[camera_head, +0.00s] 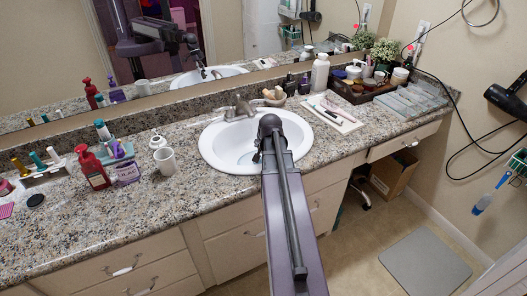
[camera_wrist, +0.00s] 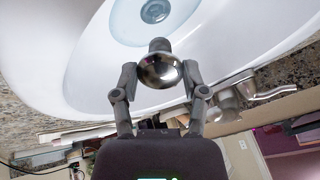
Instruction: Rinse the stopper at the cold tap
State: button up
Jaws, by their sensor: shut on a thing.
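The stopper (camera_wrist: 160,71) is a shiny, rounded metal piece in the wrist view. My gripper (camera_wrist: 160,80) is shut on it, one finger on each side. In the head view, my gripper (camera_head: 262,153) is over the white sink basin (camera_head: 217,150), mostly hidden by my own arm, and the stopper cannot be made out. The tap (camera_head: 240,109) stands at the sink's back rim, just behind my gripper. It also shows in the wrist view (camera_wrist: 232,95), beside the fingers. The drain (camera_wrist: 155,10) is beyond the stopper. No running water can be made out.
A paper with small tools (camera_head: 331,115) and a filled tray (camera_head: 357,96) lie to the right. A mirror (camera_head: 150,50) runs behind the counter.

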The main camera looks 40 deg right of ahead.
jog(key=shift+w+d, duration=0.1)
jog(key=shift+w, duration=0.05)
dwell(0.4)
jog(key=w+d+f+b, duration=0.1)
jog(key=w+d, duration=0.1)
jog(key=w, duration=0.4)
jog(key=w+d+f+b, duration=0.1)
jog(key=w+d, duration=0.2)
jog(key=w, duration=0.3)
jog(key=shift+w+d+f+b, duration=0.2)
jog(key=shift+d+f+b, duration=0.1)
jog(key=shift+f+b, duration=0.1)
dwell(0.7)
jog(key=shift+s+d, duration=0.25)
jog(key=shift+d, duration=0.3)
dwell(1.0)
jog(key=shift+s, duration=0.15)
jog(key=s+a, duration=0.3)
jog(key=s, duration=0.4)
jog(key=shift+a, duration=0.15)
dwell(0.8)
dwell(1.5)
